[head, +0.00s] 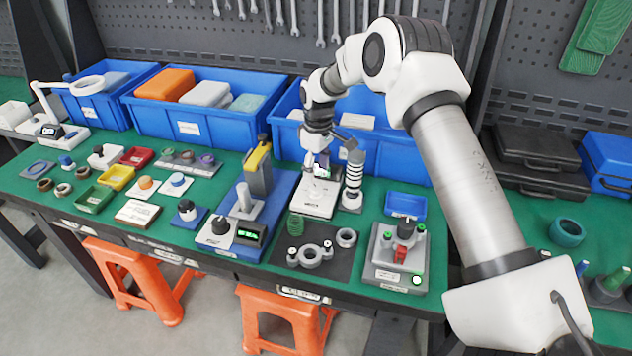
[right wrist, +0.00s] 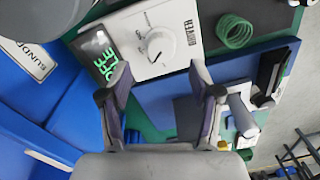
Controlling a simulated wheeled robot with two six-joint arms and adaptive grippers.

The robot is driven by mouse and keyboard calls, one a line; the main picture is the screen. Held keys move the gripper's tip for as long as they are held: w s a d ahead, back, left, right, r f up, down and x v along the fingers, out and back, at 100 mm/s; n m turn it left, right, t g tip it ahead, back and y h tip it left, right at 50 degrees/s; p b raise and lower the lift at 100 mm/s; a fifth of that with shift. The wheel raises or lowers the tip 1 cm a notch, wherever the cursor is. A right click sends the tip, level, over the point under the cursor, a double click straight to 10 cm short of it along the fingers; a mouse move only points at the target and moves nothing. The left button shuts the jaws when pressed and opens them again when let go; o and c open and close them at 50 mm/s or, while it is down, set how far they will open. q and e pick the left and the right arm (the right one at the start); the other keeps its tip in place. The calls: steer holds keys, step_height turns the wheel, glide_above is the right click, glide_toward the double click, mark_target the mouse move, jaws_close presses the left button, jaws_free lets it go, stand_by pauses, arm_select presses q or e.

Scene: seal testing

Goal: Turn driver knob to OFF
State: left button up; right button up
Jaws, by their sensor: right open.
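The driver (head: 316,203) is a white box on the green bench, in the middle of the head view. My right gripper (head: 319,163) is above its rear part and hides much of it. My right gripper's fingers (right wrist: 161,88) are open and empty, apart from the knob. My left gripper is not in view.
A grey ribbed column (head: 353,178) stands close right of the driver. A blue base (head: 276,198) with a yellow-black tool (head: 258,170) is at its left. A green coil (head: 295,223) stands in front. Blue bins (head: 207,125) line the back.

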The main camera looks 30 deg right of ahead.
mark_target(317, 185)
step_height(317, 185, up, 7)
steer(key=shift+f, duration=0.15)
steer(key=shift+d, duration=0.1)
